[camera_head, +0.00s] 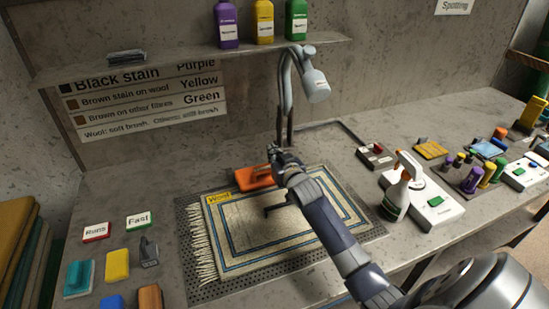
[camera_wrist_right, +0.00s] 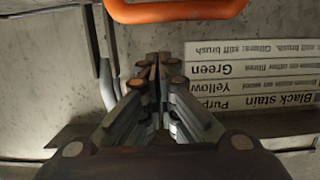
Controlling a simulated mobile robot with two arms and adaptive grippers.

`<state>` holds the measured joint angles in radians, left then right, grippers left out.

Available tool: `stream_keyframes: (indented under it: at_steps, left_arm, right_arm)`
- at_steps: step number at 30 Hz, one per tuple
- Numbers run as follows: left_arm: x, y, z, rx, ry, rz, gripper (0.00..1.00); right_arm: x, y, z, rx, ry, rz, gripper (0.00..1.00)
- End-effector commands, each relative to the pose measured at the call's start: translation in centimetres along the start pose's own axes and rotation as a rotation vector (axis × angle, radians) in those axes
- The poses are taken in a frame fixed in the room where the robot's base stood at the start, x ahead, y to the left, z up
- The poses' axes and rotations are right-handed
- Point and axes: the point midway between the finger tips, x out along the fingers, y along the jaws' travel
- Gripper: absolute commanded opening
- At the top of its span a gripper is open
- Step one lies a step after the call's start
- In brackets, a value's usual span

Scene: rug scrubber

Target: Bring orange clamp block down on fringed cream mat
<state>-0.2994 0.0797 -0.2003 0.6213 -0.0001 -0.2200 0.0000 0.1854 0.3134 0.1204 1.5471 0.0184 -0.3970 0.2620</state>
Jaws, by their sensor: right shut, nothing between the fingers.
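The orange clamp block (camera_head: 252,181) sits at the far edge of the cream mat, behind the yellow label. The fringed cream mat (camera_head: 235,222) has blue border lines and lies flat on a perforated dark tray. My right gripper (camera_head: 273,152) is beside the block's right end in the head view and partly covers it. In the right wrist view its fingers (camera_wrist_right: 155,75) are closed together and empty. An orange curved bar (camera_wrist_right: 178,11) lies beyond the fingertips there, apart from them. My left gripper is not in view.
A grey lamp-like fixture (camera_head: 315,85) rises behind my right gripper. A white spray bottle (camera_head: 398,190) and a white box (camera_head: 438,215) stand right of the mat. Cards (camera_head: 138,221) and several brushes and sponges (camera_head: 117,264) lie left. A shelf (camera_head: 180,62) with bottles is above.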

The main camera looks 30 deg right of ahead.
Motion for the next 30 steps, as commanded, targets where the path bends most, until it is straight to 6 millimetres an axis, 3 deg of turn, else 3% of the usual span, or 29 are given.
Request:
stream_keyframes:
  at_steps: [15,26,30]
  left_arm:
    - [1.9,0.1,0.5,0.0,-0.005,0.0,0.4]
    - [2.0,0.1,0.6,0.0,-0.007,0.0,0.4]
    - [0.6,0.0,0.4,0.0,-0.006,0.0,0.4]
  right_arm:
    - [-8.4,-0.1,2.1,-0.001,0.003,-0.001,0.0]
    - [-9.6,0.0,2.1,-0.001,0.005,0.0,0.0]
    - [-9.8,0.0,0.7,-0.001,0.006,0.0,0.0]
